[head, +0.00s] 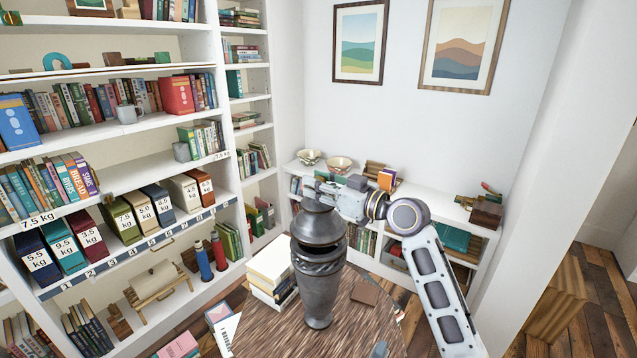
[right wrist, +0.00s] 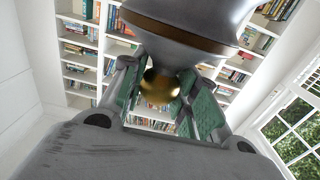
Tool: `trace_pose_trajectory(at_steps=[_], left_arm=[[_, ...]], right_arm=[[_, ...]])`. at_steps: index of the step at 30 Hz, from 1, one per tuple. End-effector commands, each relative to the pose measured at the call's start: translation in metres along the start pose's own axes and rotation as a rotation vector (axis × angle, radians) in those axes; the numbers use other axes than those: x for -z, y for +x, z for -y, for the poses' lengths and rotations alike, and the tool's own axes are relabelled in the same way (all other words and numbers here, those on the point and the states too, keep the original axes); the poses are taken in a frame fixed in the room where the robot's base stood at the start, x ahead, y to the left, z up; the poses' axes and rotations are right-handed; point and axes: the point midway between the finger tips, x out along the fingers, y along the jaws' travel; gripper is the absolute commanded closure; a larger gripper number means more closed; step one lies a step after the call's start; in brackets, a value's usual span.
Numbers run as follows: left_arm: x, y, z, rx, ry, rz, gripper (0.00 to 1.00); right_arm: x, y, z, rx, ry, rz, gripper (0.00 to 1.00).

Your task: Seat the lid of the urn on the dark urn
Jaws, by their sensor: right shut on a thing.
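The dark urn (head: 318,292) stands upright on a round wooden table (head: 362,330). The grey lid (head: 317,226) is right above the urn's mouth, and a dark band shows between them. I cannot tell whether the lid touches the rim. My right gripper (head: 322,194) is at the top of the lid, its arm coming from the right. In the right wrist view, the gold knob (right wrist: 159,88) is between the green finger pads of my right gripper (right wrist: 165,95), which is shut on it. The lid's grey body (right wrist: 195,18) with a brown band shows beyond. My left gripper is out of view.
A stack of books (head: 272,270) stands close to the left of the urn. A small brown block (head: 364,293) lies to its right. A tall white bookcase (head: 130,165) fills the left, and a low shelf with bowls (head: 339,165) stands behind the arm.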

Motion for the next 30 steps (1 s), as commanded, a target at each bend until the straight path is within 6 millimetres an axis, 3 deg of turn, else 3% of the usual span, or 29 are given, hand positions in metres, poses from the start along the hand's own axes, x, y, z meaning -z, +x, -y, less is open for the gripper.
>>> trace_pose_trajectory(at_steps=[12,30], left_arm=[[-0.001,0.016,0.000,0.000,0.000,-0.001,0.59],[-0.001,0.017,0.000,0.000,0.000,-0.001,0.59]], right_arm=[[-0.022,-0.001,0.000,-0.001,0.000,-0.003,1.00],[-0.024,-0.001,0.000,-0.001,-0.001,-0.004,1.00]])
